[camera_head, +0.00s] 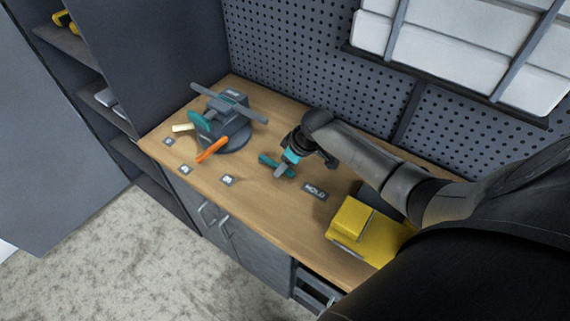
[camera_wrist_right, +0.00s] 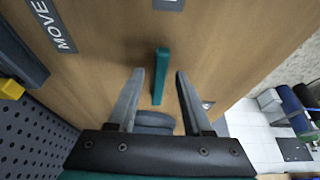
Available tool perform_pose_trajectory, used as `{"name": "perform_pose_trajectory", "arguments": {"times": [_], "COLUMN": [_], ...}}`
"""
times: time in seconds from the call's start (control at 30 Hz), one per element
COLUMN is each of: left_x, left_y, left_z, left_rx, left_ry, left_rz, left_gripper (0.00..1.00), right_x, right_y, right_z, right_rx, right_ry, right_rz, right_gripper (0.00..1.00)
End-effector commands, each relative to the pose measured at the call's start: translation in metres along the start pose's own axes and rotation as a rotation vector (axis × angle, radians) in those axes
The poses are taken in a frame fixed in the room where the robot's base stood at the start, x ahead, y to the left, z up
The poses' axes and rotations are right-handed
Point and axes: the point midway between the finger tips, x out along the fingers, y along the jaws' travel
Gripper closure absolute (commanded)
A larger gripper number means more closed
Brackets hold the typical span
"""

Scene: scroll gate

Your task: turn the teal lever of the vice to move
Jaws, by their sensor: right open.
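A teal lever (camera_wrist_right: 161,77) rises from a grey round base (camera_wrist_right: 155,122) on the wooden bench and shows between my fingers in the right wrist view. In the head view, a teal bar (camera_head: 266,160) shows beside my right gripper (camera_head: 282,170), partly hidden by its fingers. The gripper is open, with a visible gap between each finger and the lever; I see no contact. A dark label reading MOVE (camera_wrist_right: 50,24) lies on the bench; a label (camera_head: 314,190) right of the gripper is hard to read in the head view. My left gripper is not in view.
The grey vice (camera_head: 230,118), with orange (camera_head: 212,150) and teal (camera_head: 199,122) parts, stands at the bench's left end. A yellow box (camera_head: 358,229) sits to the right, near my arm. Pegboard (camera_head: 290,62) backs the bench; small labels lie along its front.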

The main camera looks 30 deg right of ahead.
Motion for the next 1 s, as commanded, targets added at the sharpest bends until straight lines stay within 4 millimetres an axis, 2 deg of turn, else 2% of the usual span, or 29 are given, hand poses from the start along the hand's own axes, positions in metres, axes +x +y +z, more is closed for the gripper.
{"name": "perform_pose_trajectory", "arguments": {"times": [0.07,0.5,1.0], "left_x": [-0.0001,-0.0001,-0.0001], "left_y": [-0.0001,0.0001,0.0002], "left_z": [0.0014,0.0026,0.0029], "left_rx": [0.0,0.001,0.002], "left_ry": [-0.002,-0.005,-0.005], "left_rz": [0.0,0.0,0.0], "left_gripper": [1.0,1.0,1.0], "right_x": [-0.0001,-0.0003,-0.0003], "right_y": [-0.0001,0.0001,0.0002], "right_z": [0.0,0.0004,0.0006], "right_rx": [0.0,0.001,0.001], "right_ry": [0.0,-0.001,-0.001], "right_rz": [0.0,0.0,0.0], "right_gripper": [0.51,1.0,1.0]}}
